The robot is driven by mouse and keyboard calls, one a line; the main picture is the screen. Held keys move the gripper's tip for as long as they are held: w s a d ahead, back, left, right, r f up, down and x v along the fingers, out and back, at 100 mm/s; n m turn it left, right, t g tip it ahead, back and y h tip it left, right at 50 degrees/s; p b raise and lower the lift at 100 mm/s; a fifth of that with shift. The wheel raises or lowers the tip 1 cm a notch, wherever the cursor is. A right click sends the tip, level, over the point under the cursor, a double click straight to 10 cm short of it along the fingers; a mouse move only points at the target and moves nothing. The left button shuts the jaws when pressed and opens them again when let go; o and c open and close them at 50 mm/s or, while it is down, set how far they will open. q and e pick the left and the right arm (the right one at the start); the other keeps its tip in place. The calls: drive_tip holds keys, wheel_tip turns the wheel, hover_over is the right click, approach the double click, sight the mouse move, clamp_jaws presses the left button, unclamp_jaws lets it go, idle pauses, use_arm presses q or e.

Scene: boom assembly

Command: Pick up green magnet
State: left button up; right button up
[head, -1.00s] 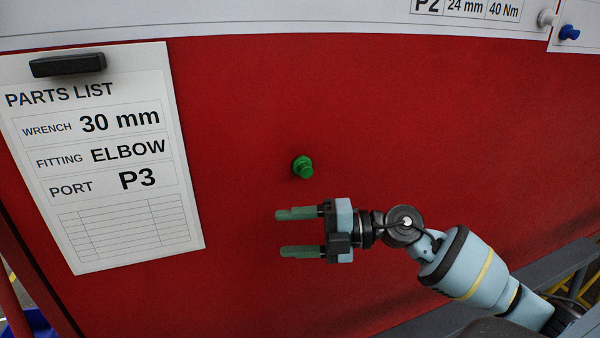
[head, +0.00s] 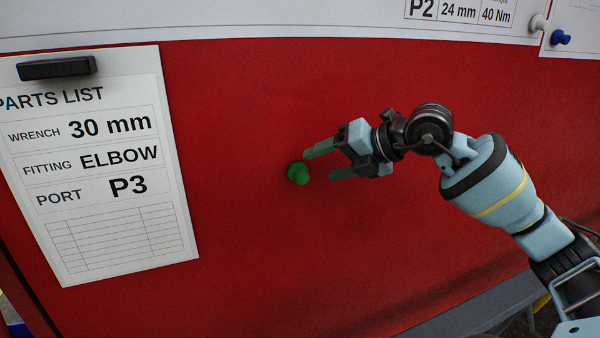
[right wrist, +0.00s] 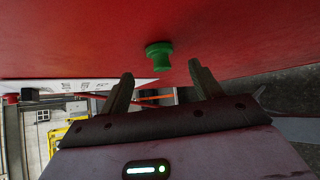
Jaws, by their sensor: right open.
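The green magnet (head: 298,173) is stuck on the red panel in the head view. It also shows in the right wrist view (right wrist: 159,56), attached to the red surface beyond the fingertips. My right gripper (head: 318,166) is open and comes in from the right. Its two green fingers point left, with the upper fingertip close to the magnet and the lower one a little to its right. In the right wrist view the magnet appears ahead of the gap between the fingers (right wrist: 161,76). The gap is empty. My left gripper is not in view.
A parts list sheet (head: 110,215) hangs at the left under a black clip (head: 57,67). A white board edge (head: 250,20) runs along the top. White (head: 537,22) and blue (head: 561,37) magnets sit at the top right. The red panel (head: 250,260) is clear around the green magnet.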

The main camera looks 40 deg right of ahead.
sight(305, 171)
drive_tip(key=shift+w+a+f, duration=0.1)
drive_tip(key=shift+w, duration=0.1)
drive_tip(key=shift+w+a+f, duration=0.15)
drive_tip(key=shift+w+a, duration=0.05)
drive_tip(key=shift+p+x, duration=0.55)
drive_tip(key=shift+x, duration=1.7)
drive_tip(key=shift+s+f, duration=0.1)
drive_tip(key=c, duration=1)
drive_tip(key=shift+c, duration=0.2)
